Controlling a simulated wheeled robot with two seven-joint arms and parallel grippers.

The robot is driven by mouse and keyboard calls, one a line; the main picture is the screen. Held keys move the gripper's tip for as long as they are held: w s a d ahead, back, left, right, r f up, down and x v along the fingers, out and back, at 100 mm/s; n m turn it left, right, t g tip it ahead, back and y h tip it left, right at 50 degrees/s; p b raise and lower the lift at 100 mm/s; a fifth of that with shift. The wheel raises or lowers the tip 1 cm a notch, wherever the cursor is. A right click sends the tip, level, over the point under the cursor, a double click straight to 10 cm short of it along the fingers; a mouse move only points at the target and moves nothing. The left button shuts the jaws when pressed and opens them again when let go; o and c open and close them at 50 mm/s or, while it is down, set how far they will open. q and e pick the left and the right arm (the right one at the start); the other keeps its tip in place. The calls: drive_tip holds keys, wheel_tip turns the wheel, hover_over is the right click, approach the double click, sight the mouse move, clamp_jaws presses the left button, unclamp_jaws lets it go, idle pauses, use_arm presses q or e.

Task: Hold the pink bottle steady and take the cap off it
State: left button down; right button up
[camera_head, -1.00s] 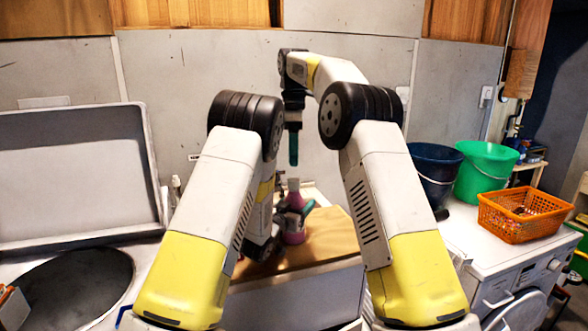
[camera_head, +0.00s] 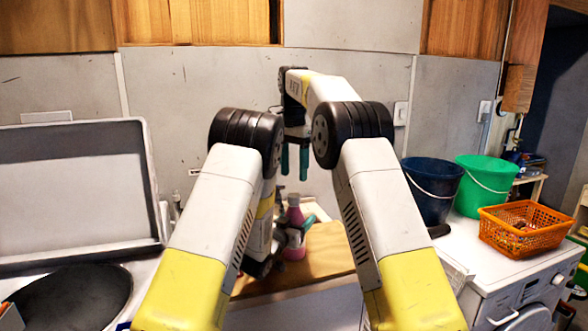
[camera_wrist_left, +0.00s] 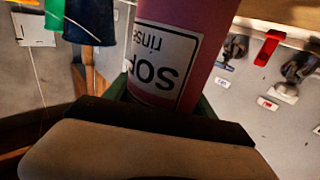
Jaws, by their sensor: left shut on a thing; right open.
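The pink bottle (camera_head: 294,251) stands upright on the wooden board in the head view. Its paler top, where the cap (camera_head: 293,199) is, points up. My left gripper (camera_head: 297,228) is shut around the bottle's body, partly hidden by my left arm. In the left wrist view the pink bottle (camera_wrist_left: 217,22) fills the middle, with a white label, between the green fingers of my left gripper (camera_wrist_left: 162,98). My right gripper (camera_head: 294,162) is open and empty, pointing down above the bottle, with its two teal fingers apart. A gap separates the fingertips from the cap.
The wooden board (camera_head: 325,255) has bare room right of the bottle. A dark blue bucket (camera_head: 432,190), a green bucket (camera_head: 484,187) and an orange basket (camera_head: 525,230) stand on the white washer (camera_head: 480,266) at right. A raised grey lid (camera_head: 70,190) stands at left.

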sight(294, 195)
drive_tip(key=m, duration=0.4)
drive_tip(key=shift+m, duration=0.3)
drive_tip(key=m, duration=0.4)
drive_tip(key=shift+m, duration=0.3)
drive_tip(key=m, duration=1)
drive_tip(key=shift+f, duration=3.9)
drive_tip(key=shift+c, duration=0.4)
